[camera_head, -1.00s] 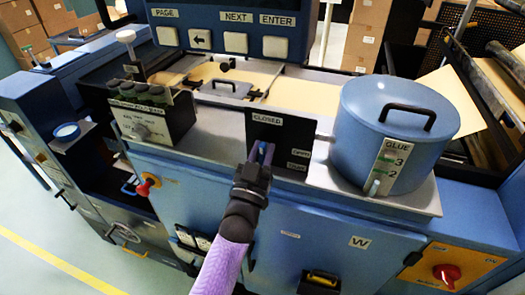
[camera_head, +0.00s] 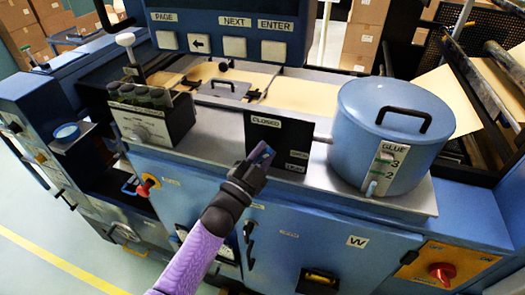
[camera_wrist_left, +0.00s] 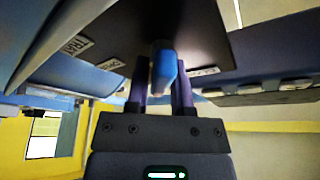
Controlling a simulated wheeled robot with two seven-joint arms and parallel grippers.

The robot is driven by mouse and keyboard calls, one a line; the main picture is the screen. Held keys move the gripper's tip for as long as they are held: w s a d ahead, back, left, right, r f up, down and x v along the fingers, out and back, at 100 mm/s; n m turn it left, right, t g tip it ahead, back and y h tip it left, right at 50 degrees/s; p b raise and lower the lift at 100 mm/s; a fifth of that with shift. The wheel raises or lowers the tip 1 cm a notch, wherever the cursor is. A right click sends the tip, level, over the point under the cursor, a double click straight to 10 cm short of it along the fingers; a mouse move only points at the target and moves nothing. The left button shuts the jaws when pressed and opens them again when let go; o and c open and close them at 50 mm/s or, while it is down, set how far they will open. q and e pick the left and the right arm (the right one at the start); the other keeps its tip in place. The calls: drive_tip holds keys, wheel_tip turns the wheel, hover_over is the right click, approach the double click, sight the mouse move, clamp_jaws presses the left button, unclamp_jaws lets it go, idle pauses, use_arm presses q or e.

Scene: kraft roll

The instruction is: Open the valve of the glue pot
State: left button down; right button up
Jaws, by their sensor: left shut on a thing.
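The glue pot (camera_head: 375,133) is a blue round drum with a black lid handle at the right of the head view. A black valve plate (camera_head: 285,128) stands left of it, with a CLOSED label at the top and two small labels at the right. My left gripper (camera_head: 261,154) is in front of this plate's lower left part. In the left wrist view, its fingers (camera_wrist_left: 163,85) are shut on the blue valve handle (camera_wrist_left: 163,62). In the head view the gripper mostly hides the handle, so its exact angle is unclear. My right gripper is not in view.
A screen with buttons (camera_head: 230,25) is above. A red rotary switch (camera_head: 443,273) is at the lower right.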

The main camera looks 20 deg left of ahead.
use_arm(q)
drive_tip(key=m+g+p, duration=0.1)
drive_tip(key=m, duration=0.2)
drive_tip(key=m+g+h+p, duration=0.1)
drive_tip(key=m, duration=0.2)
drive_tip(key=shift+d+f+m+g+p, duration=0.15)
drive_tip(key=shift+m+g+p, duration=0.35)
drive_tip(key=shift+m, duration=0.6)
drive_tip(key=shift+a+f+m+g+p, duration=0.1)
drive_tip(key=shift+m+g+p, duration=0.4)
drive_tip(key=shift+m, duration=0.6)
drive_tip(key=shift+d, duration=0.1)
drive_tip(key=c, duration=0.6)
unclamp_jaws()
drive_tip(key=shift+s, duration=0.1)
drive_tip(key=b+v, duration=0.1)
drive_tip(key=v, duration=0.8)
drive_tip(key=shift+s+a, duration=0.3)
drive_tip(key=shift+s, duration=0.05)
